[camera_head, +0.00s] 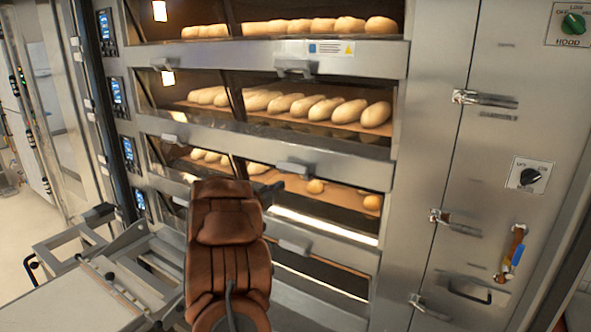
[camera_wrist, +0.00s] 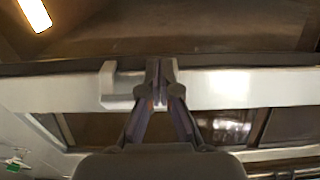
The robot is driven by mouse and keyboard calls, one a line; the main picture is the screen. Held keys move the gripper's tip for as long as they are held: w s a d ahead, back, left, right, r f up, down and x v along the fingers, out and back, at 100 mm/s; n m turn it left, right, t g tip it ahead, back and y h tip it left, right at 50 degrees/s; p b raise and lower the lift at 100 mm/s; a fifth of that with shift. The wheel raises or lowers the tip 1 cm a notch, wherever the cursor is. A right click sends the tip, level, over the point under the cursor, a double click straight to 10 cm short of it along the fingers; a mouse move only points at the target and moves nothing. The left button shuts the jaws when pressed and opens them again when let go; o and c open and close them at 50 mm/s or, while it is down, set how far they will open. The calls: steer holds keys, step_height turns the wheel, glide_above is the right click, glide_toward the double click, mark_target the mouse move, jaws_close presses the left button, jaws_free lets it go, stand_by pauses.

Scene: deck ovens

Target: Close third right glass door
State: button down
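The deck oven has stacked glass doors with steel front rails. In the head view, the third deck from the top (camera_head: 345,193) shows a few loaves on its floor. A door rail with a small handle (camera_head: 293,168) runs above that deck, and a lower rail with a handle (camera_head: 295,245) runs below it. My gripper (camera_head: 277,190) is close to the oven front between these rails, partly hidden by my brown arm. In the wrist view, my gripper (camera_wrist: 158,92) has its fingertips together at a pale rail, beside or against its handle (camera_wrist: 115,84). Contact is unclear. Whether the third door is fully open cannot be told.
Upper decks hold several loaves (camera_head: 350,110). A steel side panel with latches (camera_head: 485,98) and a hood knob (camera_head: 572,23) stands to the right. Control displays (camera_head: 116,92) line the left. A metal trolley or table (camera_head: 75,300) stands at lower left, near my arm.

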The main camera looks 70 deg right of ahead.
steer(key=f+v, duration=0.1)
steer(key=v, duration=0.5)
steer(key=shift+a, duration=0.2)
steer(key=shift+f, duration=0.2)
stand_by(0.6)
stand_by(0.3)
